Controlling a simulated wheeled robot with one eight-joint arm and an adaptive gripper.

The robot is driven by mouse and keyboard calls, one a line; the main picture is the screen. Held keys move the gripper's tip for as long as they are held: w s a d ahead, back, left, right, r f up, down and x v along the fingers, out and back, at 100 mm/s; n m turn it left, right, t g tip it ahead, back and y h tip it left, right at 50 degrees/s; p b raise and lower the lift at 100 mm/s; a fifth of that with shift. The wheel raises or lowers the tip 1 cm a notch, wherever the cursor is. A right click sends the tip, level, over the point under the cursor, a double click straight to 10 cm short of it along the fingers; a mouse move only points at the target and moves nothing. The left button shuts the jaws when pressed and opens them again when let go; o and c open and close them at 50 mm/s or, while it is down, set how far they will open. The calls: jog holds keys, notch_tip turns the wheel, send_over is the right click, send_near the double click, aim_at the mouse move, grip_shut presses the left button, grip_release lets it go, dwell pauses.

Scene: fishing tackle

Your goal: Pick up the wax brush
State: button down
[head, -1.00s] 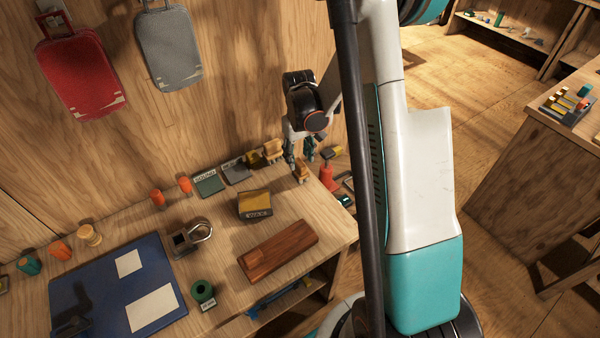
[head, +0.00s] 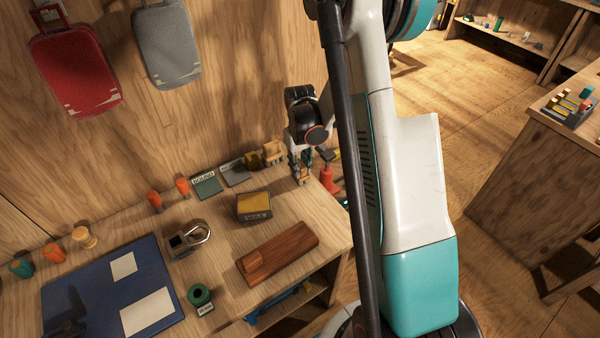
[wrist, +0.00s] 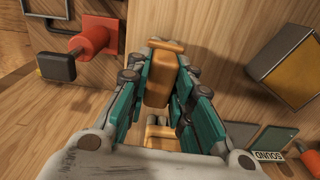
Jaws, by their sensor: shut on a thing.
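The wax brush (wrist: 160,85) is a tan wooden piece with a crosspiece at one end, and stands between the teal fingers of my gripper (wrist: 155,95) in the wrist view. The fingers are shut on its two sides. In the head view, my gripper (head: 302,172) is at the far right corner of the wooden bench, with only a little of the brush showing below the fingers. I cannot tell whether the brush still touches the bench.
A yellow-topped wax box (head: 254,206), a long brown wood block (head: 278,252) and a padlock (head: 188,241) are on the bench. Tan wooden pieces (head: 273,152) stand close left of my gripper.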

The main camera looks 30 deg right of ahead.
jog(key=shift+r, duration=0.1)
notch_tip(320, 180, up, 20)
jog(key=p, duration=0.6)
jog(key=c, duration=2.1)
grip_release()
jog(key=shift+c, duration=1.3)
